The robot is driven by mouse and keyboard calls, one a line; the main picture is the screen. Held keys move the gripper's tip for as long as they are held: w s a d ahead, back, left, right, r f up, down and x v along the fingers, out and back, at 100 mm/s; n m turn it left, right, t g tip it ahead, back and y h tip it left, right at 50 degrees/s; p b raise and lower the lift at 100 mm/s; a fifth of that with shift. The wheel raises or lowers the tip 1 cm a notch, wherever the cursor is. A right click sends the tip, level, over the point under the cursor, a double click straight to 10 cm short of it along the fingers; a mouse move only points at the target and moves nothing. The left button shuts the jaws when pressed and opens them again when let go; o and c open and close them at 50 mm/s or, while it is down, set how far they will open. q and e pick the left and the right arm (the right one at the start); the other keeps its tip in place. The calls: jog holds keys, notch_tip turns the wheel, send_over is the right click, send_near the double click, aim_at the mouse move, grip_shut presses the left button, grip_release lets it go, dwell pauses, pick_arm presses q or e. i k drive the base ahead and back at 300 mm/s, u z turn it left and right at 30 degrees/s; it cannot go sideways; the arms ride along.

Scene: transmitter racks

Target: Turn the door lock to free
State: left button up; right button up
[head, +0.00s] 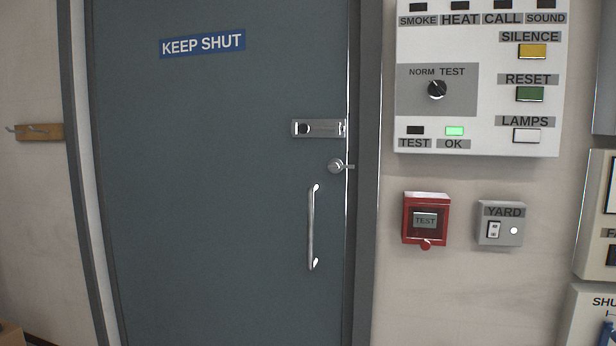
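The door (220,200) is dark grey-green and looks closed in its frame, with a blue "KEEP SHUT" sign (203,43) near its top. A round silver lock knob (336,166) with a small tab pointing right sits by the door's right edge. Above it is a silver hasp-like plate (318,129) with a dark round part. Below the knob is a vertical silver pull handle (312,228). No word for the lock's state can be read. Neither of my grippers shows in the head view.
Right of the door, a white alarm panel (478,140) carries buttons and a NORM/TEST knob (437,89). A wooden hook rail (39,132) hangs at left. Nothing blocks the door front.

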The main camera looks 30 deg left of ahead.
aim_at(334, 167)
jog(key=z, duration=0.25)
jog(key=k, duration=0.45)
jog(key=u, duration=1.35)
jog(key=i, duration=0.85)
